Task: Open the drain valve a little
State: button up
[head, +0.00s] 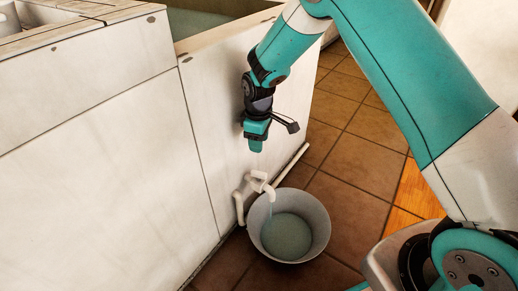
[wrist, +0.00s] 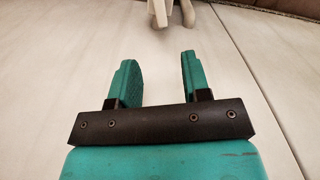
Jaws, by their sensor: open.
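The white drain valve (head: 257,182) sits on a white pipe low on the basin's pale front panel, with its spout over a grey bucket (head: 322,228). A faint pale streak hangs below the spout, and bluish water lies in the bucket. My gripper (head: 256,147) is above the valve, apart from it, pointing down beside the panel. In the wrist view my gripper (wrist: 158,72) has its two teal fingers spread with nothing between them. A white piece of the valve or its pipe (wrist: 158,12) shows beyond the fingertips, cut off by the top edge.
The basin's white panel (head: 120,140) stands close on the left, with water in an open tank (head: 200,22) behind its top edge. A white pipe (head: 291,164) runs along the panel's foot.

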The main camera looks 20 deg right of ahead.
jog(key=shift+r+p, duration=0.5)
jog(key=shift+r, duration=1.45)
jog(key=s+a+r+m+y+p, duration=0.1)
jog(key=s+a+r, duration=0.1)
jog(key=s+r, duration=0.5)
jog(key=s+a+r+m+y, duration=0.1)
jog(key=s+r, duration=0.4)
jog(key=r, duration=0.4)
jog(key=s+a+r+m+y+p, duration=0.1)
jog(key=s+r, duration=0.3)
jog(key=s, duration=0.5)
jog(key=s+r+y+p, duration=0.1)
jog(key=s+r, duration=0.3)
jog(key=s, duration=0.5)
notch_tip(320, 180, up, 38)
jog(key=s+p, duration=0.1)
jog(key=p, duration=3.6)
jog(key=shift+a+r, duration=0.2)
